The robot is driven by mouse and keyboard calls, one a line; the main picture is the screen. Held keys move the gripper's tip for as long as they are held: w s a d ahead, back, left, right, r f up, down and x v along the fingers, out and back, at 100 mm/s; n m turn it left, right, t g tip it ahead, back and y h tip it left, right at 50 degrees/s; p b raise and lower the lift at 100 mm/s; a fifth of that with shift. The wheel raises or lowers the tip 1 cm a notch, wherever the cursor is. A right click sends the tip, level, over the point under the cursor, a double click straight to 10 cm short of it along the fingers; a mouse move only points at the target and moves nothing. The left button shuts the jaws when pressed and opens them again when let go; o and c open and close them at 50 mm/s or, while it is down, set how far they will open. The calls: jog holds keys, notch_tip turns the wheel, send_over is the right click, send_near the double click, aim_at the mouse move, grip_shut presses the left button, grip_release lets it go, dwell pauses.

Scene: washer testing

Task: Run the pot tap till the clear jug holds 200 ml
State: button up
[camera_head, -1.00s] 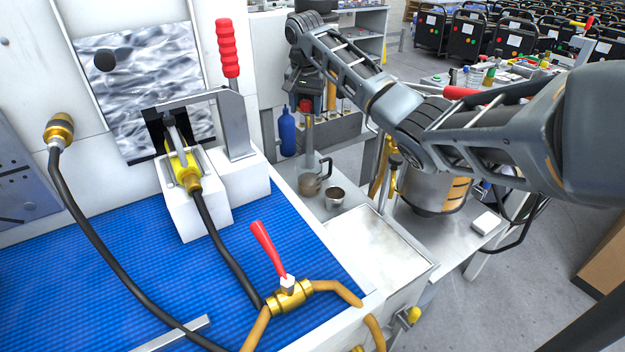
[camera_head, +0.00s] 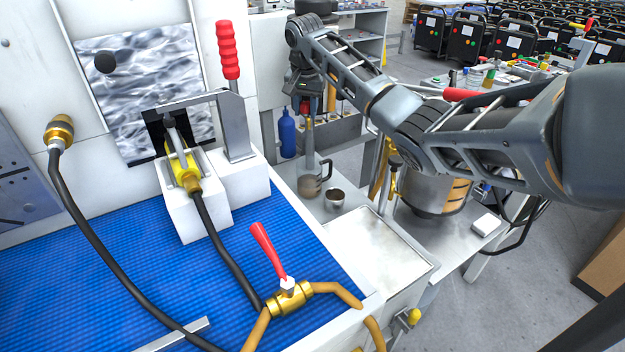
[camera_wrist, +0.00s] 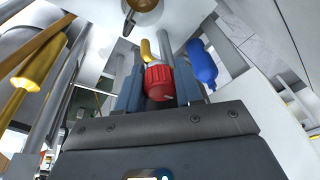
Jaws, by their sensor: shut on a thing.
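The clear jug (camera_head: 311,186), with a dark handle on its right, stands upright on the grey bench. Its lower part looks brownish, and I cannot read a level. My gripper (camera_head: 303,98) is above and behind it, small and partly hidden by its own wrist. In the wrist view my gripper's blue-grey fingers (camera_wrist: 160,88) are shut on a red ribbed knob (camera_wrist: 159,83), with a curved yellow piece just beyond it. This knob seems to be the tap's handle. A thin upright tube (camera_head: 309,135) rises above the jug. Whether water is running cannot be seen.
A small metal cup (camera_head: 335,198) stands right of the jug, and a blue bottle (camera_head: 287,134) behind it. A large steel pot (camera_head: 432,190) stands further right, below my arm. A red-handled brass valve (camera_head: 288,297) sits on the blue mat (camera_head: 90,285).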

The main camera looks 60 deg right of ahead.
dwell(0.4)
jog(key=shift+a+r+m+p, duration=0.1)
jog(key=shift+r+m+p, duration=0.15)
jog(key=shift+p, duration=0.25)
jog(key=shift+m+p, duration=0.55)
jog(key=shift+p, duration=0.1)
jog(key=shift+f+m+g+p, duration=0.1)
jog(key=shift+m+g+p, duration=0.3)
jog(key=shift+m+p, duration=0.5)
jog(key=shift+f+m, duration=0.2)
jog(key=shift+m, duration=0.1)
